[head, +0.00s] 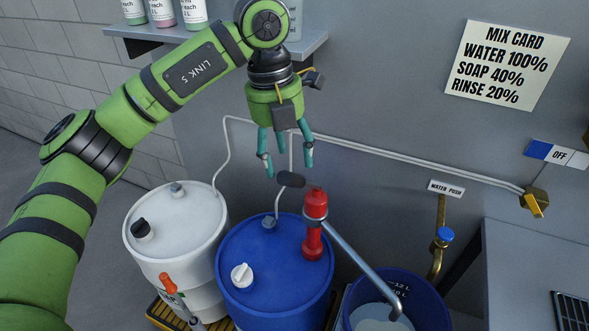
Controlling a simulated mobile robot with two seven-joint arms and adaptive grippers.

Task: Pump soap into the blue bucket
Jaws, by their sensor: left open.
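The blue bucket (433,300) stands at the lower right with pale liquid in it, below its 12 L mark. A red hand pump (312,240) stands upright on the blue drum (260,290). Its grey spout (355,258) slopes down to the right and its curved end is over the bucket. A dark grip (290,179) shows beside the pump's top. My left gripper (287,166) hangs above it with its teal fingers spread, pointing down. The fingertips are close to the grip; I cannot tell whether they touch it. My right gripper is not in view.
A white drum (165,240) stands left of the blue one, with an orange-tipped lever (168,284) in front. A brass water tap (438,250) with a blue knob is above the bucket. A shelf (170,32) with bottles, a mix card (508,65) and white tubes line the wall.

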